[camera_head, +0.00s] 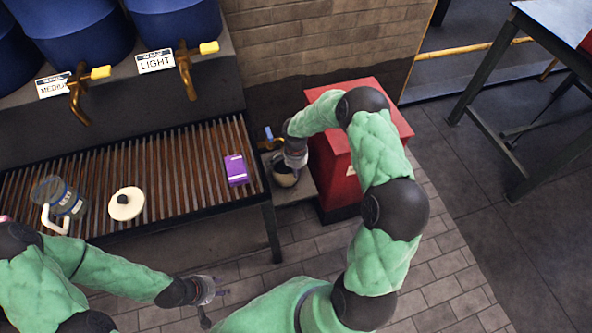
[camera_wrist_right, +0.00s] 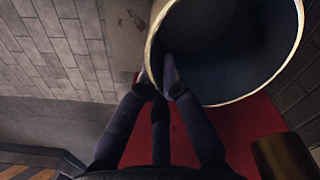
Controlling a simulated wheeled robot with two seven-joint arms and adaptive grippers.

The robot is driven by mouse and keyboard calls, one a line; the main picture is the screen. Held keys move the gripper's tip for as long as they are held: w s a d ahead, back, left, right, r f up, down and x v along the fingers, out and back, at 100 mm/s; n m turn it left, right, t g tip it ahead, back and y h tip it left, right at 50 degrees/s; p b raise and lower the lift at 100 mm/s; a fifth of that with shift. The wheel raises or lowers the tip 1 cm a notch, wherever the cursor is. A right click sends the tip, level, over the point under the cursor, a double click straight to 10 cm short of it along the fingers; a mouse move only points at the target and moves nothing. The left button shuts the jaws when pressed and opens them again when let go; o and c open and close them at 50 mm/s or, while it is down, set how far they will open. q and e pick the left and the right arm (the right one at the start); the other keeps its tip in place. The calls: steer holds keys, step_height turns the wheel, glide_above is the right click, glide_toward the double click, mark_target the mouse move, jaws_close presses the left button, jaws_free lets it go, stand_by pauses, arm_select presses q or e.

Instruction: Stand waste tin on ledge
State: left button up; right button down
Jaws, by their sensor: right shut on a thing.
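The waste tin (camera_head: 284,179) is a dark, round, open-topped tin with a pale rim. My right gripper (camera_head: 287,162) is shut on its rim. In the right wrist view the tin (camera_wrist_right: 240,60) looks empty, and the fingertips of my right gripper (camera_wrist_right: 165,88) pinch the near left edge of the rim. The grey ledge (camera_head: 303,188) lies between the slatted bench and a red cabinet. The tin appears over it; whether its base touches is hidden. My left gripper (camera_head: 217,288) is open and empty over the floor, below the bench.
Blue barrels (camera_head: 175,20) with brass taps stand behind. The red cabinet (camera_head: 330,180) adjoins the ledge. A blue-handled tap (camera_head: 269,135) is behind the tin.

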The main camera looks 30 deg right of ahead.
steer(key=shift+f, duration=0.25)
steer(key=c, duration=1.3)
jaws_free()
steer(key=shift+c, duration=0.2)
steer(key=shift+r, duration=0.1)
step_height(320, 180, up, 12)
